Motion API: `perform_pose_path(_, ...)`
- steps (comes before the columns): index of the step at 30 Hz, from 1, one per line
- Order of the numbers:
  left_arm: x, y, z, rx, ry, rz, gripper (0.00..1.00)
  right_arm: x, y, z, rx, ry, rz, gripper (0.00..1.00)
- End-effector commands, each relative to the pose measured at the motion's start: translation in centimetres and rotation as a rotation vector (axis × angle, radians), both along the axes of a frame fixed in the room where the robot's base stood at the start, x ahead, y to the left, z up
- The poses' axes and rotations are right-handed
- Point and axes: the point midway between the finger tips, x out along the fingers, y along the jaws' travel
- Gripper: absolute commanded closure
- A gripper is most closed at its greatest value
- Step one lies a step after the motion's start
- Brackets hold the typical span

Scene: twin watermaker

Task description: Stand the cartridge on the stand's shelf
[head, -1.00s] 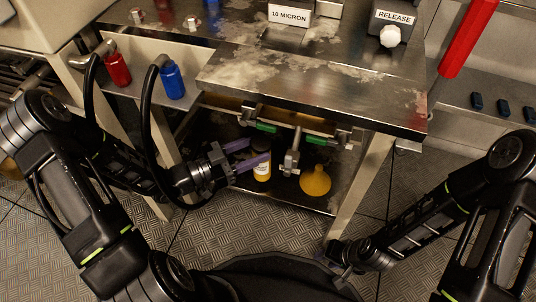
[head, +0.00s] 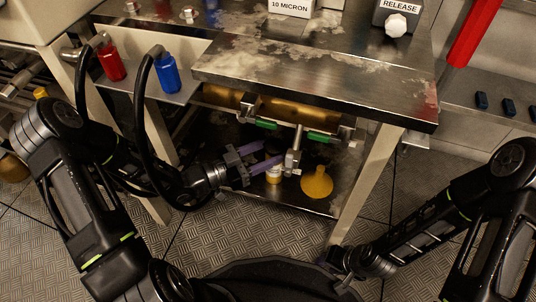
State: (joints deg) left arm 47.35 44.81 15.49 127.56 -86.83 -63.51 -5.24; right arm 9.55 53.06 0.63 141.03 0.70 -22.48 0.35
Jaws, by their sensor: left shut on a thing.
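My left gripper (head: 270,153) reaches under the steel-topped stand (head: 335,86) with its purple fingers closed around a small upright cylinder, taken to be the cartridge (head: 273,176). Its lower part shows yellow and pale bands; its upper part is dark and partly hidden by the fingers. It is over the stand's dark lower shelf (head: 308,203). I cannot tell whether its bottom touches the shelf. My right gripper (head: 343,264) is low in front of the stand, small and dark, and its fingers are unclear.
A yellow funnel-shaped thing (head: 317,183) is on the lower shelf, right of the cartridge. A brass cylinder (head: 223,97), green-marked clamps (head: 322,137) and a metal fitting (head: 293,159) hang close above.

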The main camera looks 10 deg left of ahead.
Motion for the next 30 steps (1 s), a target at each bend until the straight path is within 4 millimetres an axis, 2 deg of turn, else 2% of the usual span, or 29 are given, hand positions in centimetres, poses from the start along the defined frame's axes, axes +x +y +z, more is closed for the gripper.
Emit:
perform_pose_path(10, 0.01, -0.03, -0.24, -0.001, -0.003, -0.001, 1.00, 0.03, 0.02, -0.24, 0.001, 0.000, 0.000, 0.64)
perform_pose_path(11, 0.00, 0.00, -0.23, 0.001, -0.001, 0.000, 0.51, 0.02, 0.02, -0.14, 0.001, 0.000, 0.000, 0.64)
perform_pose_path(18, 0.00, 0.01, -0.17, 0.001, -0.001, 0.000, 0.31, 0.01, 0.02, -0.10, 0.001, 0.000, 0.000, 0.64)
perform_pose_path(30, -0.15, 0.25, 0.30, 0.001, 0.000, 0.001, 0.30, -0.06, 0.04, 0.37, 0.000, 0.001, 0.001, 0.64)
